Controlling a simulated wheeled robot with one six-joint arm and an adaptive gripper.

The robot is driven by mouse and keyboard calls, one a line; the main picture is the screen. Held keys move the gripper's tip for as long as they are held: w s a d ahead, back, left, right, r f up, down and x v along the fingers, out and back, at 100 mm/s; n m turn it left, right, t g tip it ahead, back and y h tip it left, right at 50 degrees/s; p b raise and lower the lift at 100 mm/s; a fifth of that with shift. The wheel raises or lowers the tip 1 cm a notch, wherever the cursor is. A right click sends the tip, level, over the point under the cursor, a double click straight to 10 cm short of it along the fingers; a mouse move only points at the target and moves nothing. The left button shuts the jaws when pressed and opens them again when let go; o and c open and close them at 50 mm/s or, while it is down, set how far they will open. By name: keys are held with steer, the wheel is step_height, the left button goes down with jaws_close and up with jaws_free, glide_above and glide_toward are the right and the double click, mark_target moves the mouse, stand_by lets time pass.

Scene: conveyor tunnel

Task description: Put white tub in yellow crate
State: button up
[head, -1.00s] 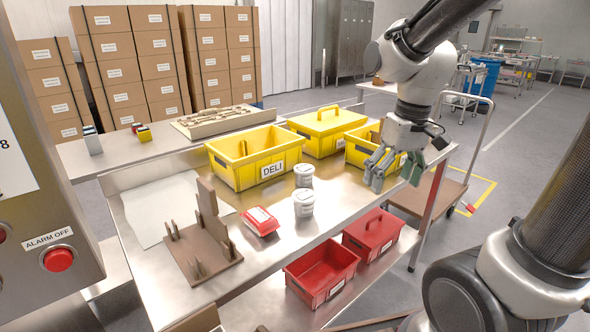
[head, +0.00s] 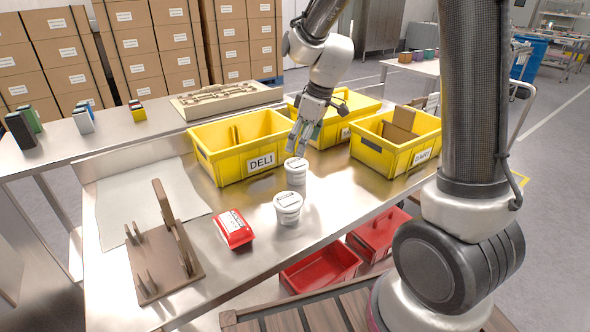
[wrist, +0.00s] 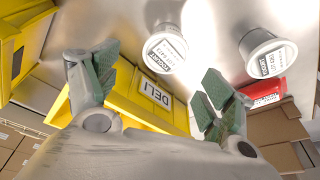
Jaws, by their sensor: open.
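Two white tubs with printed labels stand on the steel table. The farther tub (head: 296,171) is just below my gripper (head: 298,147); the nearer tub (head: 288,208) is toward the front. In the wrist view my gripper (wrist: 156,88) is open and empty, with one tub (wrist: 166,50) beyond the fingers and the other tub (wrist: 266,54) to its right. The yellow crate marked DELI (head: 203,168) is open, left of the tubs; it also shows in the wrist view (wrist: 158,112). A second open yellow crate (head: 383,159), its label apparently DAIRY, is to the right and holds brown pieces.
A red packet (head: 233,228) and a brown wooden rack (head: 168,262) are left of the tubs. Red crates (head: 320,270) are on the lower shelf. Small boxes (head: 82,120) line the back table.

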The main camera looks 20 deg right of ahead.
mark_target(297, 163)
steer(key=shift+f+n, duration=0.3)
steer(key=shift+f, duration=0.1)
steer(key=x, duration=0.7)
steer(key=shift+s+a, duration=0.2)
steer(key=shift+s, duration=0.15)
steer(key=c, duration=1.1)
